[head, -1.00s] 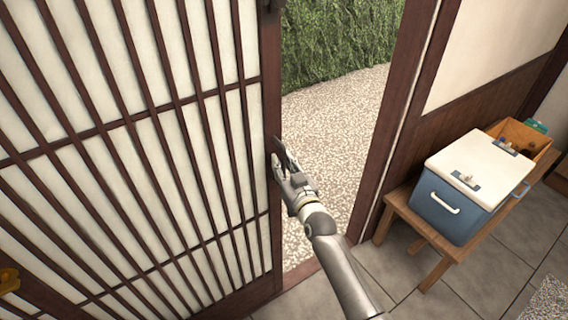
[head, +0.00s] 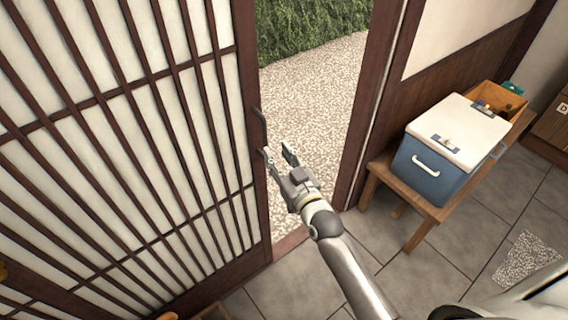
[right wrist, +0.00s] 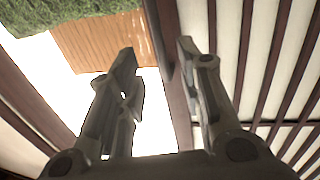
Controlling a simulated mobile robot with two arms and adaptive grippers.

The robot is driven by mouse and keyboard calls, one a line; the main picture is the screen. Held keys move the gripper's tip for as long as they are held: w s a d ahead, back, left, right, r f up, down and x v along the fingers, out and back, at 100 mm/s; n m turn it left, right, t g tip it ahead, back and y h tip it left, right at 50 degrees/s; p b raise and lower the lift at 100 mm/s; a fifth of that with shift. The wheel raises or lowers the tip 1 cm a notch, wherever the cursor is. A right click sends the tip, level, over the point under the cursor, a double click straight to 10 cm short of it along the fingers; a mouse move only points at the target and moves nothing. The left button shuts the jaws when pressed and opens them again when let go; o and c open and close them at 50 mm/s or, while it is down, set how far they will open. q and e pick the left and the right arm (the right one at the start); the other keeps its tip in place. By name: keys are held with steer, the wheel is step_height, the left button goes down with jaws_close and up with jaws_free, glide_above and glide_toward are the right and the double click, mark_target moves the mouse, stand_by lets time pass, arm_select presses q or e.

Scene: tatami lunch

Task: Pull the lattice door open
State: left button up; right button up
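The lattice door (head: 150,130), dark wooden bars over pale panels, fills the left of the head view. It stands partly open, with a gap to its right showing gravel outside. A slim dark handle (head: 259,117) sticks out near its right edge. My right gripper (head: 277,150) is open and empty, just below the handle by the door's edge and apart from the handle. In the right wrist view its two fingers (right wrist: 155,50) are spread, the right one in front of the door's edge (right wrist: 180,100). My left gripper is out of view.
A wooden bench (head: 440,212) stands right of the doorway with a blue cooler (head: 428,170) and a wooden crate (head: 520,118) on it. The doorpost (head: 372,120) bounds the gap on the right. The tiled floor (head: 400,255) in front is clear.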

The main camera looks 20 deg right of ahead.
steer(key=shift+s+d, duration=0.15)
steer(key=shift+s, duration=0.6)
steer(key=shift+s+d, duration=0.1)
steer(key=shift+s, duration=0.65)
steer(key=s+f+g+b, duration=0.1)
steer(key=s+f+g, duration=0.3)
steer(key=f, duration=0.8)
steer(key=s+d+f+g+h, duration=0.15)
steer(key=s+f, duration=0.35)
steer(key=f, duration=0.7)
steer(key=s+f+g+b, duration=0.1)
steer(key=s+f+g, duration=0.3)
steer(key=f, duration=0.9)
steer(key=s+d+f+g, duration=0.2)
steer(key=s+f, duration=0.4)
steer(key=s, duration=0.5)
steer(key=s+d+f+g+h+b, duration=0.1)
steer(key=s+f+g, duration=0.2)
steer(key=s+f, duration=0.3)
steer(key=s+d+f+g, duration=0.2)
steer(key=s+f, duration=0.5)
steer(key=s, duration=0.9)
steer(key=shift+s+d+n+b, duration=0.3)
steer(key=shift+s+d+b, duration=0.05)
steer(key=shift+b, duration=0.05)
steer(key=shift+w+a, duration=0.1)
